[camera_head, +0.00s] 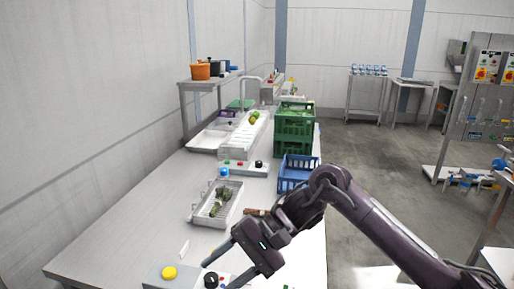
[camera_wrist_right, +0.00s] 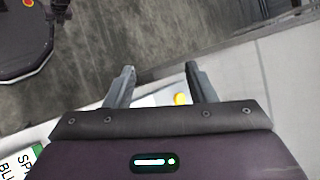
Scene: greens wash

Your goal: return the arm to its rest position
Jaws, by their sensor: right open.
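My right arm comes in from the lower right in the head view. Its gripper (camera_head: 222,275) hangs over the near end of the steel table (camera_head: 150,223), close to a control box (camera_head: 165,277) with a yellow button. The fingers are apart with nothing between them. My left gripper is not in view.
A grey tray (camera_head: 231,212) with greens lies past the gripper. A blue crate (camera_head: 287,184) and green crates (camera_head: 278,127) stand along the table's right edge. A blue button (camera_head: 224,172) is farther back. Open floor (camera_head: 365,165) lies to the right.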

